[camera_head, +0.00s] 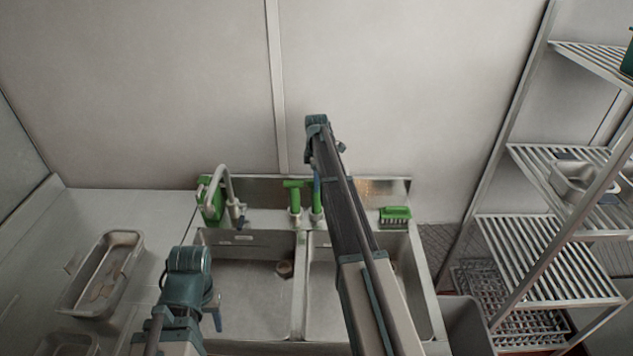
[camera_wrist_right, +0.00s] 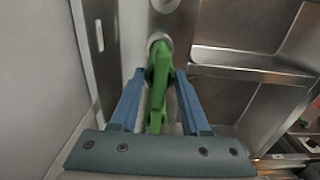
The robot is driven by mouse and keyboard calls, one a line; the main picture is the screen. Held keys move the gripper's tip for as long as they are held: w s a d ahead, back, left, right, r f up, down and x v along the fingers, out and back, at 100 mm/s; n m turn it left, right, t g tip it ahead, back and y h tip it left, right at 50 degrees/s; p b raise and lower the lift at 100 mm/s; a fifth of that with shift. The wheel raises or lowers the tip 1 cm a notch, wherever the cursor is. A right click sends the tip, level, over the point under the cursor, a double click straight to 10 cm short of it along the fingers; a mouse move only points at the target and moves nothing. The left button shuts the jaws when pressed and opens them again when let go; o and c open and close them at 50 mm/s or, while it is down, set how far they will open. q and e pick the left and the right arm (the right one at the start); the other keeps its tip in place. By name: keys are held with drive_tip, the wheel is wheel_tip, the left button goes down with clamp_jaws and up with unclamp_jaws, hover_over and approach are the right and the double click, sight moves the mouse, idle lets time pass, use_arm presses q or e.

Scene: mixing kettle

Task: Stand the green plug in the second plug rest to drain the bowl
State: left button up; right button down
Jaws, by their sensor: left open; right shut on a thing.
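My left gripper (camera_head: 213,312) is open and empty over the left bowl's near-left side.
My right arm hides part of the right bowl. A faucet (camera_head: 228,185), green container (camera_head: 211,203) and green brush (camera_head: 395,213) line the back. A tray (camera_head: 103,272) lies left; a rack (camera_head: 545,255) stands right.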

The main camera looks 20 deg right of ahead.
drive_tip(key=shift+f, duration=0.15)
unclamp_jaws()
idle(0.4)
drive_tip(key=shift+r+p, duration=3.5)
drive_tip(key=shift+r, duration=0.1)
drive_tip(key=shift+f, duration=0.1)
